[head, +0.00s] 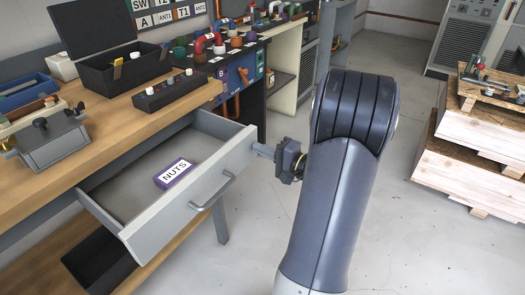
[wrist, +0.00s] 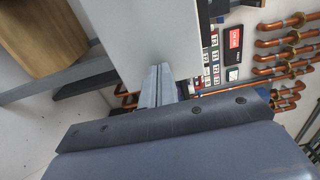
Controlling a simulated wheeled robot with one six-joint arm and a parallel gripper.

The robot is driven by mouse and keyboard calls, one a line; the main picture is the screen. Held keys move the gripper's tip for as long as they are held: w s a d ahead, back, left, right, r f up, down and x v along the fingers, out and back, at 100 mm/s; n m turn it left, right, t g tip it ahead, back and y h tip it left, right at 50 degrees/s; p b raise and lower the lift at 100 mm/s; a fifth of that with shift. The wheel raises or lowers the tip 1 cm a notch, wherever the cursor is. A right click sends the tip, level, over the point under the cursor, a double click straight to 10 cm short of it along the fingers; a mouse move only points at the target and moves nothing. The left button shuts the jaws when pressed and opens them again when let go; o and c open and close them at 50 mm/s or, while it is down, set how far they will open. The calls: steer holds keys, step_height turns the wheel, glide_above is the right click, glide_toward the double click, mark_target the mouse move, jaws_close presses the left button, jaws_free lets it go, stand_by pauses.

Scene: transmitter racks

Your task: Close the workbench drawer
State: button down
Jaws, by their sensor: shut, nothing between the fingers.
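The workbench drawer (head: 190,200) is pulled out under the wooden bench top (head: 120,125) in the head view. It is grey, with a bar handle (head: 212,194) on its front, and a purple box labelled NUTS (head: 174,173) lies inside. My gripper (head: 262,149) is shut and empty, its fingertips at the right end of the drawer front, above and to the right of the handle. In the wrist view the shut fingers (wrist: 157,85) reach to the edge of a pale grey panel (wrist: 140,35), likely the drawer front. I cannot tell whether they touch it.
A black open box (head: 120,70), a black tray with knobs (head: 162,92) and a grey device (head: 50,140) stand on the bench. A dark open bin (head: 95,262) sits below the drawer. Wooden pallets (head: 475,150) stand at right; the floor between is clear.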

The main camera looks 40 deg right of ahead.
steer(key=shift+w, duration=0.1)
steer(key=p, duration=0.8)
glide_toward(193, 120)
steer(key=x, duration=0.5)
steer(key=shift+w+a+f, duration=0.1)
steer(key=shift+w+f, duration=0.1)
steer(key=shift+w, duration=0.2)
steer(key=shift+r, duration=0.15)
steer(key=shift+w+a+r, duration=0.1)
